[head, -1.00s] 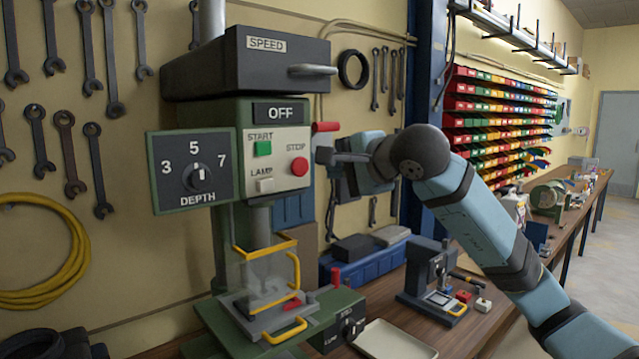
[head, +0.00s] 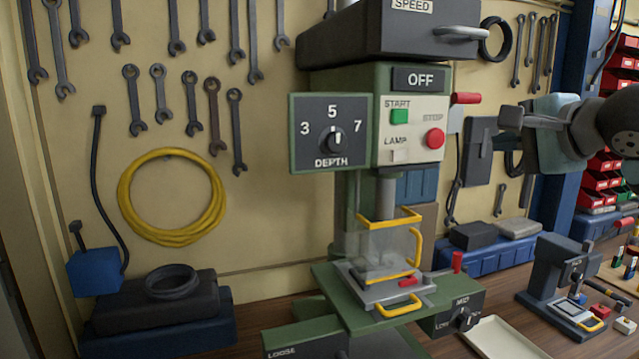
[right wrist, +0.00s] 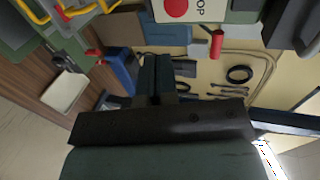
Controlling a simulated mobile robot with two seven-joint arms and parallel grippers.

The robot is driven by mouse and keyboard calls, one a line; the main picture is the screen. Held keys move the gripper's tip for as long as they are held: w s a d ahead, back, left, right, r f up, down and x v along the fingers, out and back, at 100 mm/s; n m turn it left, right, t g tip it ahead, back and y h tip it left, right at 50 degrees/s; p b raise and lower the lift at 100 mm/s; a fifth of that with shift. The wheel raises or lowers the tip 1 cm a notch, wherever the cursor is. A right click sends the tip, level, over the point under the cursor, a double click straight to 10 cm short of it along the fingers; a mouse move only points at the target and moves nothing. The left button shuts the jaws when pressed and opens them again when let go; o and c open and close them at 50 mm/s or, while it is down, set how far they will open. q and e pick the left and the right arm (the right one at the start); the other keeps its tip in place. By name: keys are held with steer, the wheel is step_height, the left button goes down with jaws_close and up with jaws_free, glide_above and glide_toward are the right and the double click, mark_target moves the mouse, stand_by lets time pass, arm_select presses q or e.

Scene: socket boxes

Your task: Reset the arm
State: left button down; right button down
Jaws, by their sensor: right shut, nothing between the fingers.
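My right gripper (head: 512,118) is at the right of the head view, shut and empty. It is in the air, to the right of the green machine's control panel (head: 412,118) and apart from the red STOP button (head: 434,138). In the right wrist view its closed fingers (right wrist: 155,75) point toward the wall, with the red STOP button (right wrist: 176,8) at the top. The display on the machine reads OFF. The depth knob (head: 334,142) sits on a dark plate marked 3, 5 and 7. My left gripper is not in view.
A red-ended lever (head: 466,98) sticks out beside the panel, near my right gripper. Below are a clear guard with yellow handles (head: 403,222), a pale tray (head: 513,338) and a small press (head: 560,285). Wrenches and a yellow cable coil (head: 172,197) hang on the wall.

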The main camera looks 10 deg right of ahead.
steer(key=a+f+m+g+y+p, duration=0.5)
steer(key=a+f+m+y, duration=0.7)
steer(key=a+f+y, duration=0.75)
steer(key=s+d+f+m+t+h, duration=0.1)
steer(key=d+f+m+t+h, duration=0.1)
steer(key=f+m+t+h, duration=0.7)
steer(key=s+d+f+m+h, duration=0.15)
steer(key=f+m+h, duration=0.25)
steer(key=f+m, duration=1.1)
steer(key=s+a+f+m+g+h+p, duration=0.1)
steer(key=s+f+m+g+h, duration=0.1)
steer(key=s+f+m+g, duration=0.2)
steer(key=s+a+f+m+g+h+p, duration=0.1)
steer(key=s+a+f+m+g+h, duration=0.1)
steer(key=s+f+m, duration=0.9)
step_height(320, 180, down, 2)
steer(key=shift+s+a+f+m+g+h, duration=0.15)
steer(key=shift+a+f+m+g+h, duration=0.25)
steer(key=shift+g, duration=0.5)
steer(key=shift+d+r, duration=0.1)
steer(key=shift+r, duration=0.1)
